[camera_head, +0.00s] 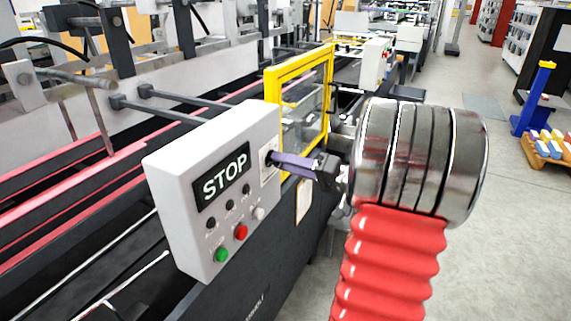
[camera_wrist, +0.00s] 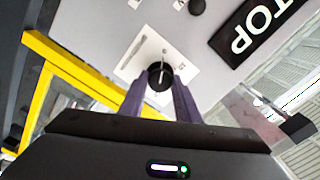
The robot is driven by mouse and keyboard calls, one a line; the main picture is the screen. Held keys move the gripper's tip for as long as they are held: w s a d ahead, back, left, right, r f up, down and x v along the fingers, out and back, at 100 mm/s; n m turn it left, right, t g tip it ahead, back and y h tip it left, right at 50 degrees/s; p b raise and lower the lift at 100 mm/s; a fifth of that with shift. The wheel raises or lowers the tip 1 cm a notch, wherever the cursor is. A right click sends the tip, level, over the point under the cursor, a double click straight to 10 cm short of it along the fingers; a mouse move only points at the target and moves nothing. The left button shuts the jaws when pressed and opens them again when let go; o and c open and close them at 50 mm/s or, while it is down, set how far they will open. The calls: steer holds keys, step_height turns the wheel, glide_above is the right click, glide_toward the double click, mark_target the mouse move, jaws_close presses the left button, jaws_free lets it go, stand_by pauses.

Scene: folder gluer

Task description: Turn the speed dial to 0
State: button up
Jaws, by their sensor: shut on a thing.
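The speed dial (camera_wrist: 160,76) is a round black knob with a white pointer line, on a white plate (camera_wrist: 143,52) in the wrist view. In the head view the dial (camera_head: 269,158) sits on the right part of the grey control box (camera_head: 175,215), mostly hidden by my fingers. My gripper (camera_head: 275,160) reaches in from the right with purple fingers. In the wrist view my gripper (camera_wrist: 160,84) has one finger on each side of the dial and is shut on it. The scale marks on the plate are too small to read.
The box carries a display reading STOP (camera_head: 223,177), a green button (camera_head: 221,255), a red button (camera_head: 240,232) and several small black knobs. A yellow guard frame (camera_head: 299,66) stands right behind the box.

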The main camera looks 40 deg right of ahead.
steer(key=shift+f, duration=0.2)
steer(key=o, duration=1)
steer(key=shift+r, duration=0.15)
steer(key=shift+d, duration=0.1)
steer(key=v, duration=1.3)
steer(key=shift+s, duration=0.4)
